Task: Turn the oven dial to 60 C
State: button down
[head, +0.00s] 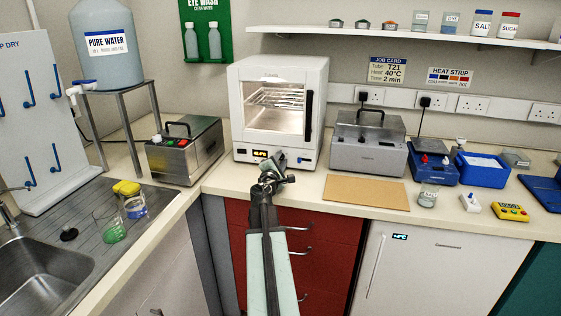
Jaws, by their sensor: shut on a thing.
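The white oven (280,68) stands on the bench at the centre, its glass door closed and a lit wire rack inside. Its front panel has a small amber display (260,153), too small to read. My gripper (277,164) is at the panel, just right of the display, and is shut on the oven dial (281,156). The dial is mostly hidden by the gripper, so its pointer and setting cannot be read. A job card (388,70) on the wall reads tube T21, heat 40°C, time 2 min.
A steel box with buttons (185,152) stands left of the oven. A grey lidded bath (367,143) stands to its right. A brown board (367,192) lies in front of the bath. A labelled jar (428,198) stands right of the board.

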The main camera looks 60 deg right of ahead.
dwell(0.3)
jog(key=c, duration=1.2)
grip_release()
jog(key=shift+o, duration=0.2)
jog(key=shift+a, duration=0.1)
jog(key=v, duration=0.7)
jog(key=shift+s+a, duration=0.1)
jog(key=shift+a, duration=0.25)
